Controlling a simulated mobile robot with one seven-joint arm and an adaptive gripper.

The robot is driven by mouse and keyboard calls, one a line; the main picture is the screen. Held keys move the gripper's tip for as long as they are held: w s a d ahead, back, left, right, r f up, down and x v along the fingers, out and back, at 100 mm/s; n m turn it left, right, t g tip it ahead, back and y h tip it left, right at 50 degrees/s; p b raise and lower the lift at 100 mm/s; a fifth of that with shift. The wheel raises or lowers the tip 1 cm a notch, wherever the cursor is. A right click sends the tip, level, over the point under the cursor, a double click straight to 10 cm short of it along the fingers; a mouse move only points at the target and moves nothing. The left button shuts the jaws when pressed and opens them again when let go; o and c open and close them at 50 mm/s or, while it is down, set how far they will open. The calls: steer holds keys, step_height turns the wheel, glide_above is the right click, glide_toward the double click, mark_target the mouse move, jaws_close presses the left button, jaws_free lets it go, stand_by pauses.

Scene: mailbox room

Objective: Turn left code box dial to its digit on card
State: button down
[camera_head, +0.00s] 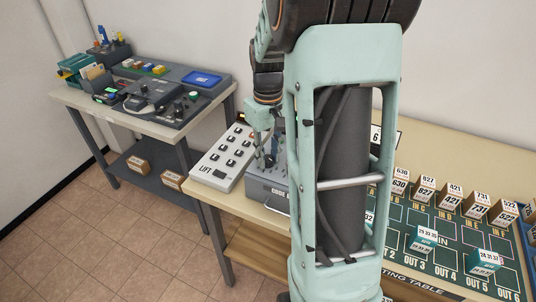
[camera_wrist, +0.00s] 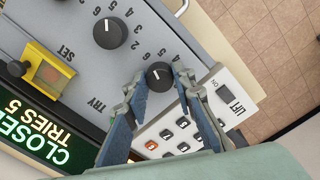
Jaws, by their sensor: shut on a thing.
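The code box (camera_head: 270,188) is a grey box on the table, largely hidden behind my arm in the head view. In the wrist view its grey panel (camera_wrist: 70,22) shows upside down, with a green-lit display (camera_wrist: 45,125) reading "CLOSED TRIES 5". A white card (camera_head: 376,134) showing "6" is partly hidden by my arm.
A white LIFT keypad (camera_head: 225,158) stands close beside the code box. A yellow-framed switch (camera_wrist: 48,70) is on the panel. A sorting board (camera_head: 445,240) with several numbered blocks is at right. A second table (camera_head: 150,125) with devices stands at left.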

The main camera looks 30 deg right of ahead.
mark_target(268, 157)
steer(key=shift+n, duration=1)
steer(key=c, duration=1.6)
jaws_free()
steer(key=shift+r, duration=0.15)
step_height(268, 157, up, 12)
steer(key=shift+f, duration=0.1)
steer(key=shift+w, duration=0.15)
